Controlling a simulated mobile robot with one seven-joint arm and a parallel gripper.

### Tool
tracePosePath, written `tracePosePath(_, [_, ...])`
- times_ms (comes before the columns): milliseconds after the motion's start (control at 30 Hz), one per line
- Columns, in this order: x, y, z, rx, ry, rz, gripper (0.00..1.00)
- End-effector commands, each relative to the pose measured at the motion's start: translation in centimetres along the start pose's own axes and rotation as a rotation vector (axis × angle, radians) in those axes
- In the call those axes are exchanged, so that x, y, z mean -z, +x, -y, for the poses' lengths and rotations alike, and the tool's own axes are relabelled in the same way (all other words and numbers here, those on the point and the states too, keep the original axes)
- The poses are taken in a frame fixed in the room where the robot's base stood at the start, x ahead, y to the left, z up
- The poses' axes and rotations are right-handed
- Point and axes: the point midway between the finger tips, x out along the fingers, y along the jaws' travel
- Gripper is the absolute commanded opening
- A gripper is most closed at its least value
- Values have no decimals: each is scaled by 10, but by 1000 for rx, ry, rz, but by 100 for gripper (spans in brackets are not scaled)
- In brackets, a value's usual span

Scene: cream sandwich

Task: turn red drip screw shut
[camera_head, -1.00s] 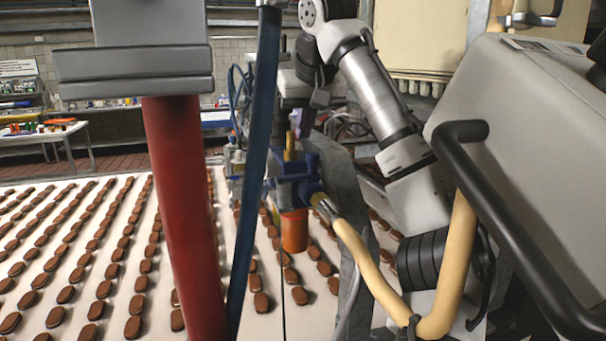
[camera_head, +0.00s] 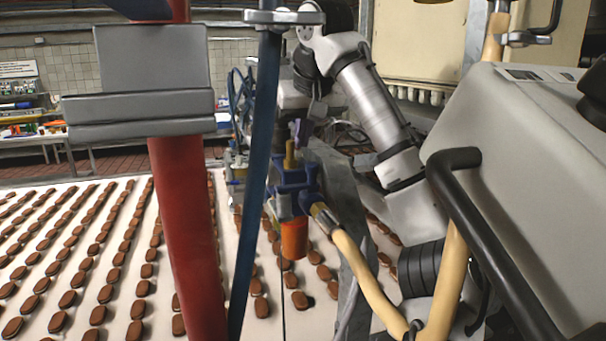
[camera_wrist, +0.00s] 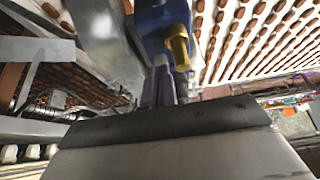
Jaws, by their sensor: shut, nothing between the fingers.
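An orange-red cylinder (camera_head: 294,238), probably the red drip screw, hangs under a blue fitting (camera_head: 292,180) in the head view. A brass stem (camera_head: 290,155) stands on top of the fitting. My gripper (camera_head: 300,132) shows only as small purplish fingers just right of and above the brass stem. In the wrist view the purple fingers (camera_wrist: 160,85) are together, with nothing seen between them. They are close to the brass stem (camera_wrist: 178,50) and the blue fitting (camera_wrist: 160,18); I cannot tell whether they touch. The red part is not clearly visible in the wrist view.
A white belt (camera_head: 115,200) with rows of brown biscuits runs below. A tan hose (camera_head: 365,275) leaves the fitting to the right. A grey cabinet with a black handle (camera_head: 490,240) crowds the right. A red column (camera_head: 185,230) and blue bar (camera_head: 258,170) stand in front.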

Motion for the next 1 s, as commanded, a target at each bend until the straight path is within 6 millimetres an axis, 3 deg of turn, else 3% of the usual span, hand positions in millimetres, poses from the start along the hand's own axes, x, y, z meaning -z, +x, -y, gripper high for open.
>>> tracePosePath(667, [-1, -1, 5, 0, -1, -2, 0])
tracePosePath(1000, [-1, -14, 5, -2, 0, -1, 0])
